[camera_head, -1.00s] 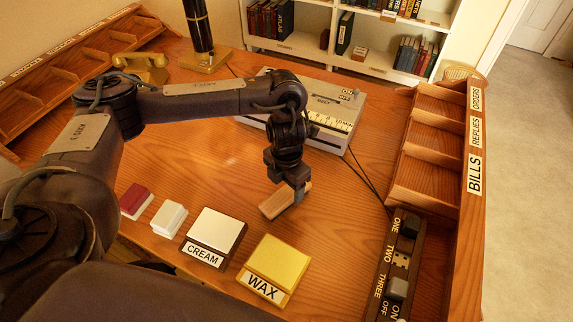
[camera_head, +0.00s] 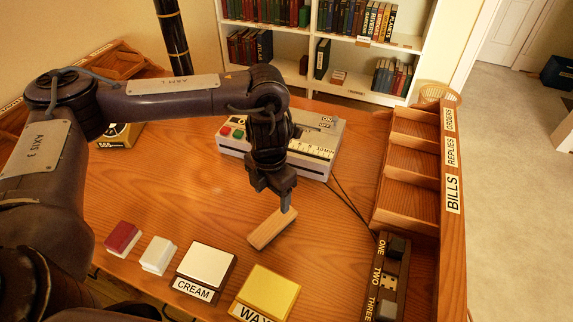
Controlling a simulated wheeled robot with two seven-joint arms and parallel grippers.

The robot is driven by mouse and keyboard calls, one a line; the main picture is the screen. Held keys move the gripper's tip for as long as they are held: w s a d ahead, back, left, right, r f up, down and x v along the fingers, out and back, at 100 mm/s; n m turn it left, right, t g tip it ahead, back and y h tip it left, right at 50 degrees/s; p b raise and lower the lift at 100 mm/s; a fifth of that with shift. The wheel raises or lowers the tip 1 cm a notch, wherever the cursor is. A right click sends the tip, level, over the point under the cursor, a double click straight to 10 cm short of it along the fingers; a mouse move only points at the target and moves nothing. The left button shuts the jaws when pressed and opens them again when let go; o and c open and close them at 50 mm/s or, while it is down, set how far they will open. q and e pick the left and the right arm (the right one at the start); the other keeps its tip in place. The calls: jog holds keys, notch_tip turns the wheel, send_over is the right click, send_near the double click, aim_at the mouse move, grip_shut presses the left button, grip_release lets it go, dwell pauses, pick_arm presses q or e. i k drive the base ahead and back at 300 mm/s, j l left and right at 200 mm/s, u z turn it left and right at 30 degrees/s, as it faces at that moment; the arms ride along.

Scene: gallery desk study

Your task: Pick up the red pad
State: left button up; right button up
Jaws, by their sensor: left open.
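The red pad (camera_head: 122,238) is a small block with a dark red top and a pale base. It sits on the desk at the lower left, beside a white pad (camera_head: 157,255). My left gripper (camera_head: 284,205) points down over the middle of the desk, well to the right of the red pad. Its jaws are open, though the fingers are seen nearly edge-on. A light wooden block (camera_head: 271,230) lies just below the fingertips; whether they touch it is hard to tell. My right gripper is not in view.
A cream pad (camera_head: 205,265) and a yellow pad (camera_head: 270,290), labelled CREAM and WAX, stand right of the white pad. A grey machine (camera_head: 318,145) stands behind the gripper. A wooden sorter (camera_head: 410,180) and a switch strip (camera_head: 388,277) line the right side. The desk's left-centre is clear.

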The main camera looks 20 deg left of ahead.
aim_at(124, 235)
jog(key=k+l, duration=0.15)
jog(key=k, duration=1.35)
